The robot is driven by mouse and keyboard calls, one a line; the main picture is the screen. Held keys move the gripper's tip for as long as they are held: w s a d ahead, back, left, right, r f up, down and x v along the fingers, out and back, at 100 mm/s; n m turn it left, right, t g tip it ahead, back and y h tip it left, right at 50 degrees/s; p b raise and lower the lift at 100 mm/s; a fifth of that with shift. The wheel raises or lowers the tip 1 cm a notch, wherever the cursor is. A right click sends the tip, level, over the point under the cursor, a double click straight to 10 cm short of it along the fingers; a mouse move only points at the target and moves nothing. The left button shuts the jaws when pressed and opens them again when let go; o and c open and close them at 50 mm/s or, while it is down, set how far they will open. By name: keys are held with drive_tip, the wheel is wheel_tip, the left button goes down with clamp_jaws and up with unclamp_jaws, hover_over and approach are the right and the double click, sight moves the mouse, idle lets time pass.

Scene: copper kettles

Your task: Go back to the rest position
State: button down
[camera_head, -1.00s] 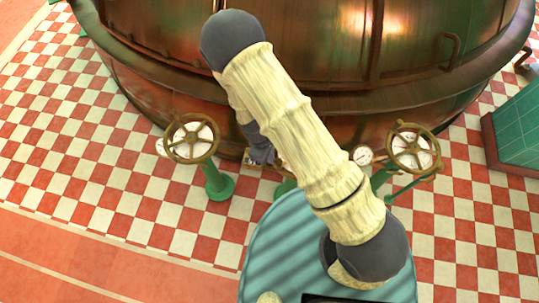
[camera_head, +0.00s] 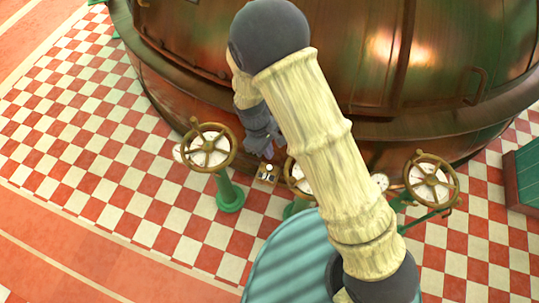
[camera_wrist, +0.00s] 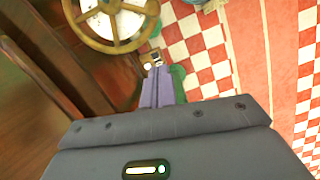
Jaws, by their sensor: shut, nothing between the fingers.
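My gripper (camera_head: 266,150) hangs below my raised arm in the head view, in front of the copper kettle (camera_head: 350,60). It is partly hidden by the arm. In the wrist view its two fingers (camera_wrist: 158,78) lie together, shut and empty. They point toward a small brass box (camera_wrist: 152,60) with pale and dark round parts on top. The box also shows in the head view (camera_head: 268,173), just below the gripper. I cannot tell the gap between them, and no contact is clear.
A brass handwheel (camera_head: 209,148) on a green post stands left of the gripper. Another handwheel (camera_head: 431,181) stands at the right, and a third is partly behind my arm. A green box (camera_head: 525,175) is at the right edge. Checkered floor (camera_head: 90,150) lies open at left.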

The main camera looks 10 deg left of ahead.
drive_tip(key=shift+a, duration=0.1)
idle(0.4)
drive_tip(key=w+d+r+m+t+y+p, duration=0.1)
drive_tip(key=w+d+r+m+p, duration=0.1)
drive_tip(key=d+r+m, duration=0.4)
drive_tip(key=w+d+r+m+y+p, duration=0.1)
drive_tip(key=w+d+r+p, duration=0.1)
drive_tip(key=d+r, duration=0.65)
drive_tip(key=s+d+r+m+t+p, duration=0.1)
drive_tip(key=s+d+r+m, duration=0.1)
drive_tip(key=d+r, duration=0.4)
drive_tip(key=s+d+r+m+t+p, duration=0.1)
drive_tip(key=s+d+r+m, duration=0.2)
drive_tip(key=d+r+m, duration=0.2)
drive_tip(key=shift+s+d+r+m+y, duration=0.3)
drive_tip(key=shift+s+d+r, duration=0.05)
drive_tip(key=shift+d, duration=0.2)
